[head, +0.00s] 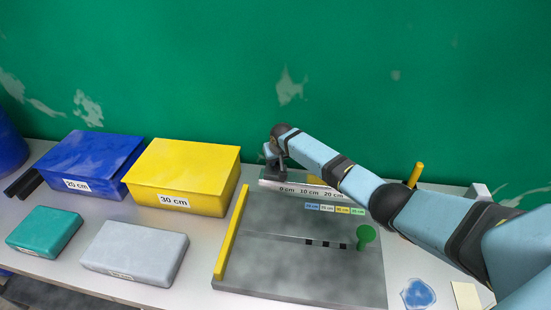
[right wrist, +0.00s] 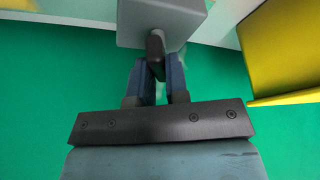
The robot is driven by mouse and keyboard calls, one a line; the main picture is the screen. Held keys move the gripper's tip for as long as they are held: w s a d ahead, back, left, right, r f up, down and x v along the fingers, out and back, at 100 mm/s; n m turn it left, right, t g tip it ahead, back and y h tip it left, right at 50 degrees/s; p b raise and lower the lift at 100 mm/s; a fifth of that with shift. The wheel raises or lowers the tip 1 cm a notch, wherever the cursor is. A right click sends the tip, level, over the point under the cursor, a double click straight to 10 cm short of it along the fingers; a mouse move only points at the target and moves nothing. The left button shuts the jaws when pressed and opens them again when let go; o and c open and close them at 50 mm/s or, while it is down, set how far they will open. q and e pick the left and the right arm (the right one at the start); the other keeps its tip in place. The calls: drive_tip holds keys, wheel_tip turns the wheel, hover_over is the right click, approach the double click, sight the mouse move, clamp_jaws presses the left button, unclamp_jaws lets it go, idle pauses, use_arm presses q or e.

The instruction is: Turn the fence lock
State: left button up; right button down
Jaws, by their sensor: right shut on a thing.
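The fence lock is a dark lever (right wrist: 156,58) on a grey block (right wrist: 162,22) in the right wrist view. In the head view the block sits at the left end of the scale rail (head: 320,192), partly hidden by my right arm. My right gripper (right wrist: 159,82) is shut on the lever, with one blue finger on each side. The gripper also shows in the head view (head: 272,153), at the back of the table against the green wall. My left gripper is not in view.
A grey board (head: 290,275) with a yellow bar (head: 232,235) and a green knob (head: 366,236) lies in front. The yellow 30 cm box (head: 185,175), blue 25 cm box (head: 95,165), grey slab (head: 135,252) and teal slab (head: 45,230) are left. A yellow post (head: 415,175) stands right.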

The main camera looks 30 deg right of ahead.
drive_tip(key=c, duration=1.1)
unclamp_jaws()
drive_tip(key=v, duration=1.4)
drive_tip(key=shift+f+b, duration=0.1)
drive_tip(key=shift+b, duration=0.2)
drive_tip(key=shift+a+f, duration=0.1)
